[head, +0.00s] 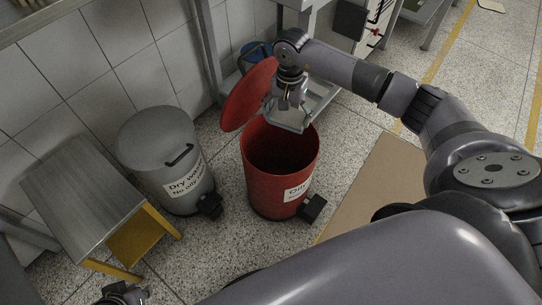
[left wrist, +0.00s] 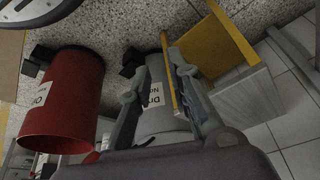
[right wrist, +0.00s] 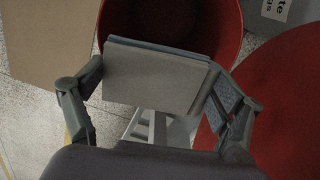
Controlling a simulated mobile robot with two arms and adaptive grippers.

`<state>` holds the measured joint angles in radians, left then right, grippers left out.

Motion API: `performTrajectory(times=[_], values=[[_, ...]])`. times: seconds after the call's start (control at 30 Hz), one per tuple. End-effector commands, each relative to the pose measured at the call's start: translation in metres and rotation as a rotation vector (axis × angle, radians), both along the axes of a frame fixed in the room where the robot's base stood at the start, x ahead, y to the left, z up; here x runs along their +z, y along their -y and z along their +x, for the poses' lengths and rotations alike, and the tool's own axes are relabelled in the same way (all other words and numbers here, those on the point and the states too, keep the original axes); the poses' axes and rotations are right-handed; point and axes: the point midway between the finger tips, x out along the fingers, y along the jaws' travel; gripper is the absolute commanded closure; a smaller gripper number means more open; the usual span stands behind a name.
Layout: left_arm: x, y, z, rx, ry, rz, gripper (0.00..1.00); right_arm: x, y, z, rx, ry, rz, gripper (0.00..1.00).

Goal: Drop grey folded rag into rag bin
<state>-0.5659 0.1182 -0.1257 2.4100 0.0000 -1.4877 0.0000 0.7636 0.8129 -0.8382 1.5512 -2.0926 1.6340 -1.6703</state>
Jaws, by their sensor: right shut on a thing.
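The grey folded rag (right wrist: 155,78) is a flat layered sheet in the right wrist view. My right gripper (head: 291,104) is shut on it, one finger at each side edge. It holds the rag above the far rim of the red bin (head: 264,185), whose lid (head: 249,94) is tilted open. The bin's dark inside shows, and its label is only partly readable, starting "Oil". The bin also shows in the left wrist view (left wrist: 65,95). My left gripper (left wrist: 157,68) is open and empty, its fingers apart. In the head view only a bit of it shows at the bottom left.
A closed grey bin (head: 160,155) labelled as dry waste stands left of the red one. A metal-topped stool (head: 80,195) with yellow sides is further left. A tan mat (head: 375,185) lies on the floor to the right. A metal table frame stands behind.

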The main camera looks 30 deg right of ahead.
Motion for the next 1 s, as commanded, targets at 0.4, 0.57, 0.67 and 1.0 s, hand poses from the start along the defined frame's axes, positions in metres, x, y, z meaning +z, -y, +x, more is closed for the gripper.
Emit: performTrajectory(times=[0.4, 0.57, 0.67, 1.0], values=[[0.012, 0.006, 0.017, -0.007, 0.109, -0.02, 0.82, -0.018, 0.005, 0.005, -0.037, 0.0, 0.0, 0.38], [0.019, 0.013, 0.039, -0.016, 0.213, -0.043, 0.82, -0.025, 0.005, 0.005, -0.037, 0.0, 0.0, 0.38], [0.024, 0.017, 0.052, -0.021, 0.279, -0.057, 0.82, -0.03, 0.005, 0.005, -0.036, 0.0, 0.0, 0.38], [0.051, 0.032, 0.094, -0.038, 0.514, -0.108, 0.82, -0.045, 0.005, 0.004, -0.036, 0.0, 0.0, 0.38]])
